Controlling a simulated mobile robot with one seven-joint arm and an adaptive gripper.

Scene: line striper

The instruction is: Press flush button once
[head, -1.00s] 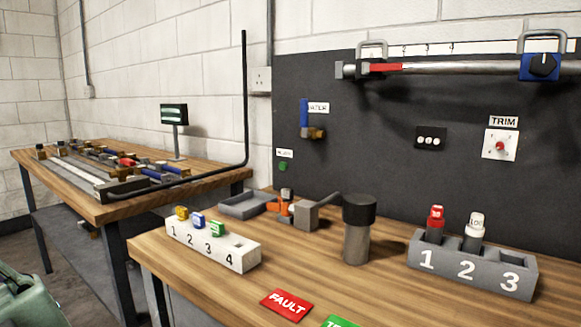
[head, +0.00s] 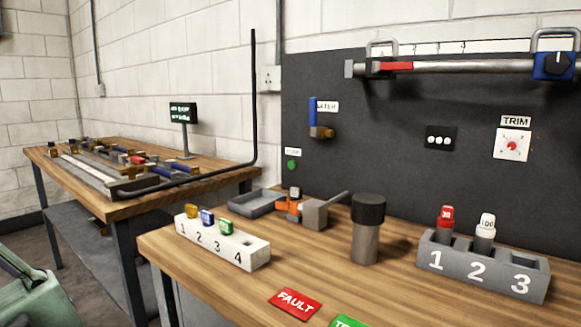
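A small round green button (head: 292,165) is set low on the dark back panel (head: 400,160), just under a small white label (head: 293,152) whose text is too small to read surely. It lies below and left of the blue-handled water valve (head: 314,118). Nothing covers the button. My gripper is not in view in the head view.
A wooden bench (head: 215,278) fronts the panel. On it stand a numbered white block (head: 228,250), a grey tray (head: 252,204), a dark-capped cylinder (head: 366,235) and a numbered grey rack (head: 480,272). A second bench (head: 120,205) stands at left.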

